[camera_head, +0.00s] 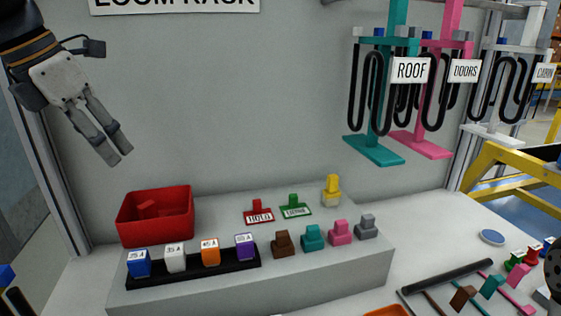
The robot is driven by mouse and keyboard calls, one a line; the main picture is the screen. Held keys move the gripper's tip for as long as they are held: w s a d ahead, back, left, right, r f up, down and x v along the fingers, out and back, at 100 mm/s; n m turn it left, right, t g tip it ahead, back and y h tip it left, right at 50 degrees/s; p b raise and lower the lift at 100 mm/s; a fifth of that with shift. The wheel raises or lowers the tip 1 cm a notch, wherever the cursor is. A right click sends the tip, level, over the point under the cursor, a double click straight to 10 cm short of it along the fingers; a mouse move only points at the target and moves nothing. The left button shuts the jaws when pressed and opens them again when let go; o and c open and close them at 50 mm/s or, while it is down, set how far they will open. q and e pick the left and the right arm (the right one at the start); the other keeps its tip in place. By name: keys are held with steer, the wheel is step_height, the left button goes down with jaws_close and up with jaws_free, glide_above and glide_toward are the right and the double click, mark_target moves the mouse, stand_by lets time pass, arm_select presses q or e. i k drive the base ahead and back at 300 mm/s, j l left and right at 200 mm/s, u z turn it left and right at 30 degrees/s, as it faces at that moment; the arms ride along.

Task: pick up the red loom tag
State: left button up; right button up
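Which piece is the red loom tag is not certain. A red tag with a white lettered plate (258,212) stands on the grey raised shelf (250,289), beside a green one (294,207). My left gripper (119,156) is in the upper left, pointing down and right, well above the red bin and apart from everything. Nothing shows in it; its finger gap is unclear at this angle.
A black holder (190,268) carries blue, white, orange and purple blocks. Brown, teal, pink and grey pieces (340,234) stand beside it. Teal and pink stands (376,151) with black looms hang at upper right. A black bar (447,277) and loose parts lie at lower right.

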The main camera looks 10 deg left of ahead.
mark_target(258, 215)
steer(key=k+l, duration=0.35)
steer(key=l, duration=0.15)
steer(key=k+l, duration=0.35)
steer(key=l, duration=0.2)
steer(key=k+l, duration=0.35)
steer(key=l, duration=0.15)
